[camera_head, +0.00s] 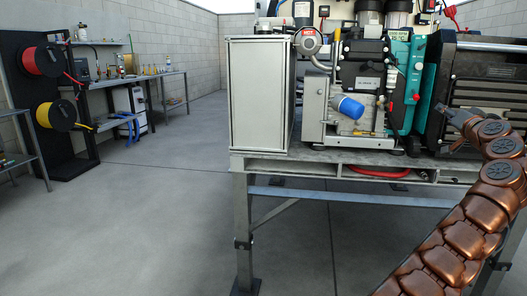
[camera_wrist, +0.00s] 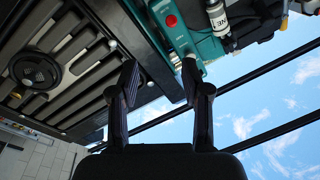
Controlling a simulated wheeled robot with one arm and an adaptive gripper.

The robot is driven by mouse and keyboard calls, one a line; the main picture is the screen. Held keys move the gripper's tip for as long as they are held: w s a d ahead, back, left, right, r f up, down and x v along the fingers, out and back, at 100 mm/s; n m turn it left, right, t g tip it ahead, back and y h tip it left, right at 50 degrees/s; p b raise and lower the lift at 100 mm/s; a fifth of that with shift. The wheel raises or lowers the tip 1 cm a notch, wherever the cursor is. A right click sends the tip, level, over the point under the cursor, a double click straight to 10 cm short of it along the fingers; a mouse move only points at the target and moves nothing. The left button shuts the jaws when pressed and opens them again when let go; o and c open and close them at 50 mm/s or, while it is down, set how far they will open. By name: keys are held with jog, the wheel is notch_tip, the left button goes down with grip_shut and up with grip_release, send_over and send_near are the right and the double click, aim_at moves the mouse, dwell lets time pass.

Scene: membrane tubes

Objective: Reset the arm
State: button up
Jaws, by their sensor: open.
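My copper-brown arm comes up from the lower right in the head view, and its end curls toward the machine bench. My gripper (camera_head: 452,113) is at the right, in front of the dark ribbed housing (camera_head: 484,88). In the wrist view my gripper (camera_wrist: 160,85) shows two dark fingers spread apart with nothing between them. Behind the fingers are the dark ribbed housing (camera_wrist: 60,75) and a teal block (camera_wrist: 185,30) with a red spot. The wrist view looks tilted upward, with sky at the right.
The metal bench (camera_head: 340,165) carries a grey cabinet (camera_head: 258,95), a machine with a blue cylinder (camera_head: 348,107) and the teal unit (camera_head: 397,85). A rack with red and yellow reels (camera_head: 42,60) and a side bench stand at the left. The grey floor (camera_head: 150,215) at the left is clear.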

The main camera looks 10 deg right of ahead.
jog(key=w+a+r+n+g+y+p, duration=0.1)
jog(key=w+a+r+y+p, duration=0.15)
jog(key=a, duration=0.55)
jog(key=w+a+r+g+y+p, duration=0.15)
jog(key=w+a+y+p, duration=0.25)
jog(key=a, duration=0.5)
jog(key=w+a+r+n+g+y+p, duration=0.1)
jog(key=w+a+r+y+p, duration=0.25)
jog(key=a, duration=0.45)
jog(key=s+a+r+n+g+y+p, duration=0.1)
jog(key=s+a+n+g+y+p, duration=0.25)
jog(key=a, duration=0.85)
jog(key=s+a+r+n+g+p, duration=0.1)
jog(key=s+a+g+p, duration=0.25)
jog(key=s+a, duration=0.6)
jog(key=s+a+f+n+g+h+p, duration=0.25)
jog(key=s+a+g+p, duration=0.35)
jog(key=s+a, duration=0.9)
jog(key=s+d+f+g+h+p, duration=0.1)
jog(key=s+d+f+h+p, duration=0.1)
jog(key=s, duration=0.8)
jog(key=s+d+f+g+h+p, duration=0.1)
jog(key=s+d+f+h+p, duration=0.1)
jog(key=s, duration=0.8)
jog(key=s+d+f+g+h+p, duration=0.2)
jog(key=s+d+p, duration=0.4)
jog(key=s, duration=0.4)
jog(key=shift+d+f+m+h, duration=0.3)
jog(key=shift+d+f+h, duration=0.15)
jog(key=shift+f, duration=0.2)
